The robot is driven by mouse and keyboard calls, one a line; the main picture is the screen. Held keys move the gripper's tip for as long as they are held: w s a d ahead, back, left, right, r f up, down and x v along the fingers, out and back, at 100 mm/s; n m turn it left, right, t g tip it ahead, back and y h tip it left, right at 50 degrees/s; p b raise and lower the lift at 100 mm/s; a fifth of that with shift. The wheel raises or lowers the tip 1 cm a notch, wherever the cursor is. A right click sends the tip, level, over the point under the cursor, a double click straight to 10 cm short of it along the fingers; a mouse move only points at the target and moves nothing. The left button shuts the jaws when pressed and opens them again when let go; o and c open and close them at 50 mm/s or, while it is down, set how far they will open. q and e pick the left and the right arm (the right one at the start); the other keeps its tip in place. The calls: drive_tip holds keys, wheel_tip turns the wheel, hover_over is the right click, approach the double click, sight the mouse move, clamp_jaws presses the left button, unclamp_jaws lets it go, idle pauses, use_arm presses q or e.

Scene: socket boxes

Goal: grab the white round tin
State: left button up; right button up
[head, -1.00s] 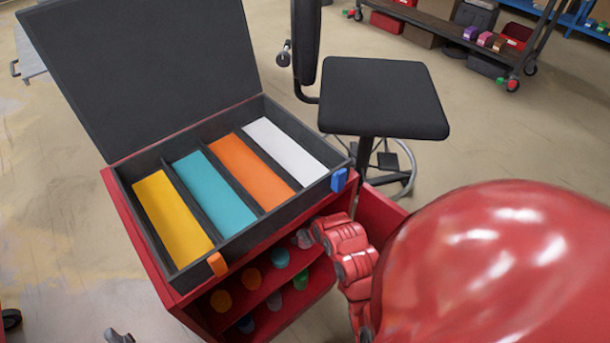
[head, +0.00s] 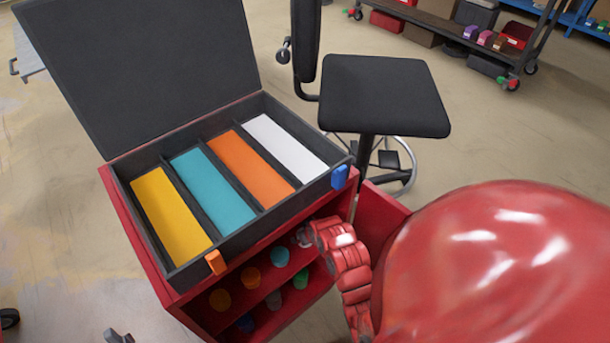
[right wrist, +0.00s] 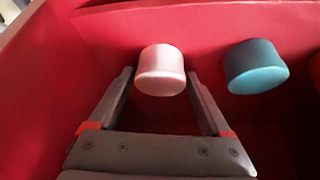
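The white round tin (right wrist: 161,71) stands on a red shelf in the right wrist view, looking slightly pink. My right gripper (right wrist: 159,76) is open, with one fingertip on each side of the tin. The tin sits at the tips, with a gap to the palm; I cannot tell whether either finger touches it. In the head view my red right arm reaches to the cabinet's open side and hides most of this spot. I cannot make out my left gripper.
A teal tin (right wrist: 256,67) stands to the right of the white one. The red cabinet (head: 142,252) holds several coloured tins on two shelves. An open black box (head: 150,160) with yellow, teal, orange and white compartments sits on top. A black stool (head: 385,95) stands behind.

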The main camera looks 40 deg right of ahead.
drive_tip(key=c, duration=1.1)
drive_tip(key=shift+c, duration=0.2)
